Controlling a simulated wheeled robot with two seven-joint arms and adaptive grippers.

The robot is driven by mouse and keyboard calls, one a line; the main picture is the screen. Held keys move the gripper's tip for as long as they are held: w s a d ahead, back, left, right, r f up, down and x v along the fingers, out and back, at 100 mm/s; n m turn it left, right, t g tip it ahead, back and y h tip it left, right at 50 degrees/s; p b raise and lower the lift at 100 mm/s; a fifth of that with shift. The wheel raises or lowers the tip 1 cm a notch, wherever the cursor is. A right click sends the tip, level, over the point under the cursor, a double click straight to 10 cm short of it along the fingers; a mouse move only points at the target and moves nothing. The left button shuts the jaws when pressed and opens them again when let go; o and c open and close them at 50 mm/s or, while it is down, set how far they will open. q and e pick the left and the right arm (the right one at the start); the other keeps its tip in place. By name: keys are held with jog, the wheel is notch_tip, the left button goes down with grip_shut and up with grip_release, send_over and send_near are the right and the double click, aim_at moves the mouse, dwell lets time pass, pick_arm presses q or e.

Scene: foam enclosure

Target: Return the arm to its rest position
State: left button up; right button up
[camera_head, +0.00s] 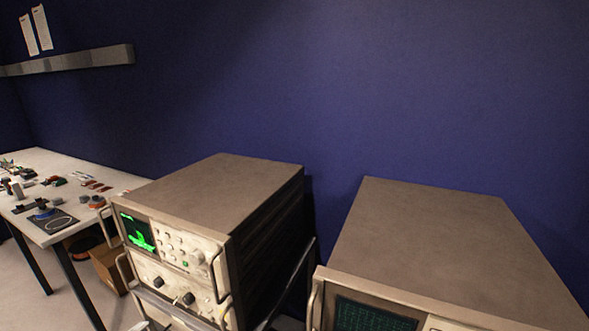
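Neither of my grippers is clearly seen in the head view. No arm of mine can be made out with certainty, so their poses cannot be told.
Two beige instrument stacks stand in front: the left one (222,185) with a lit green screen (138,232), the right one (430,235) with a dark grid screen (372,315). A white table (110,183) with small parts stands at left, a cardboard box (107,268) beneath. A blue wall (400,90) closes the back.

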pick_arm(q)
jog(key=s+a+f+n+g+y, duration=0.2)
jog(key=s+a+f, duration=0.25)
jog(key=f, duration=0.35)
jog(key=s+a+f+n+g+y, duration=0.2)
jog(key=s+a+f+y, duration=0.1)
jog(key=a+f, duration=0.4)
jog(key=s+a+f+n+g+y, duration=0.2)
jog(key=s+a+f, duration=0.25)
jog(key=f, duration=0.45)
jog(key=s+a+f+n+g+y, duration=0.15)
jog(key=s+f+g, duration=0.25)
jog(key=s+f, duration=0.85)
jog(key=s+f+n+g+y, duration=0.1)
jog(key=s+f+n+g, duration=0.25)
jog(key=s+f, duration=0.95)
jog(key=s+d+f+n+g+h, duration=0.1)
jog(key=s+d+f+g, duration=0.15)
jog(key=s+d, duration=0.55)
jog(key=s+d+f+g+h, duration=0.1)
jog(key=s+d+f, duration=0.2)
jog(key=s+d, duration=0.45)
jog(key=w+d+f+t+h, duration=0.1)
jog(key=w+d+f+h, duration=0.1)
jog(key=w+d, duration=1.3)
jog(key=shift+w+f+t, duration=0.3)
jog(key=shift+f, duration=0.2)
